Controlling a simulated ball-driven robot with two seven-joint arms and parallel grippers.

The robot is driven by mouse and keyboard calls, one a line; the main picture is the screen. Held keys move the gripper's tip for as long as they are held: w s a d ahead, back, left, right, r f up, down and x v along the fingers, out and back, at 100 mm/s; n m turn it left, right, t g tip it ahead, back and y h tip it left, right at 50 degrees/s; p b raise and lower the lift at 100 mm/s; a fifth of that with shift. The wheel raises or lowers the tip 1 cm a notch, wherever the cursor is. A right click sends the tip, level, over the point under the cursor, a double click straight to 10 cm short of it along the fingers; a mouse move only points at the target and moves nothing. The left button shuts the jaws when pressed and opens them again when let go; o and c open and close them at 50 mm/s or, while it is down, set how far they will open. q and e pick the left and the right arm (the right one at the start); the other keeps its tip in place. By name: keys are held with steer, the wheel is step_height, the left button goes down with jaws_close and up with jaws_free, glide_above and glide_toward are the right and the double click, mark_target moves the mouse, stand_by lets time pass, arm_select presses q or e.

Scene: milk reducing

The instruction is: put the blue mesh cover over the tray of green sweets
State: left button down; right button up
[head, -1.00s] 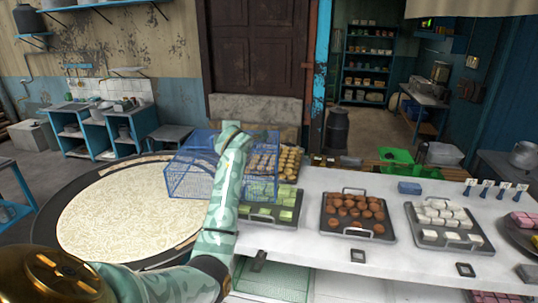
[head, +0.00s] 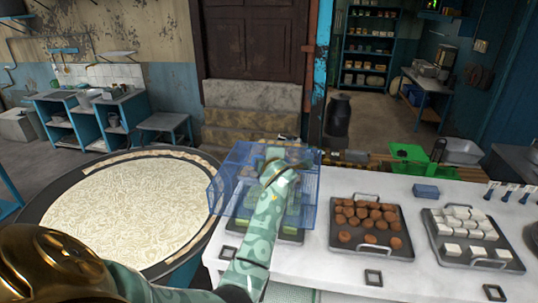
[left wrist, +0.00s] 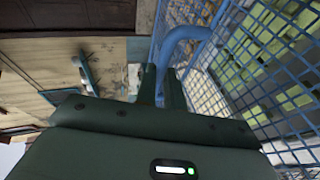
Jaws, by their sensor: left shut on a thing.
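The blue mesh cover (head: 229,190) is at the left end of the white counter in the head view, over the tray of green sweets (head: 262,235). Green sweets show through its mesh, and the tray's front part shows below it. I cannot tell whether the cover touches the tray or counter. My left gripper (head: 274,165) is at the top of the cover, its fingertips hidden by my arm. In the left wrist view, the gripper's fingers (left wrist: 161,86) are shut on the cover's blue handle (left wrist: 184,36), with green sweets (left wrist: 268,45) behind the mesh. My right gripper is not in view.
A tray of brown sweets (head: 383,247) and a tray of white sweets (head: 437,250) stand to the right on the white counter (head: 318,262). A small blue box (head: 425,191) lies behind them. A large round pan (head: 120,210) of pale noodle-like stuff is to the left.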

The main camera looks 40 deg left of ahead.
arm_select(q)
steer(key=shift+s+d+f+b, duration=0.15)
steer(key=shift+d+f+b, duration=0.05)
steer(key=shift+f+b, duration=0.25)
steer(key=shift+s+d+f+b, duration=0.1)
steer(key=shift+d+f+b, duration=0.05)
steer(key=shift+f+b, duration=0.3)
step_height(320, 180, down, 8)
steer(key=b, duration=0.6)
steer(key=shift+w+a+b, duration=0.15)
steer(key=shift+a+b, duration=0.05)
steer(key=shift+b, duration=0.2)
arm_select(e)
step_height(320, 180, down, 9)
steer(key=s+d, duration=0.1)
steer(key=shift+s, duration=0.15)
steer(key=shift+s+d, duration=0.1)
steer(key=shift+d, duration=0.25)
arm_select(q)
steer(key=shift+f+b, duration=0.3)
steer(key=shift+b, duration=0.05)
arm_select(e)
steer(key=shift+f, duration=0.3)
arm_select(q)
steer(key=c, duration=1.4)
jaws_free()
steer(key=shift+c, duration=0.2)
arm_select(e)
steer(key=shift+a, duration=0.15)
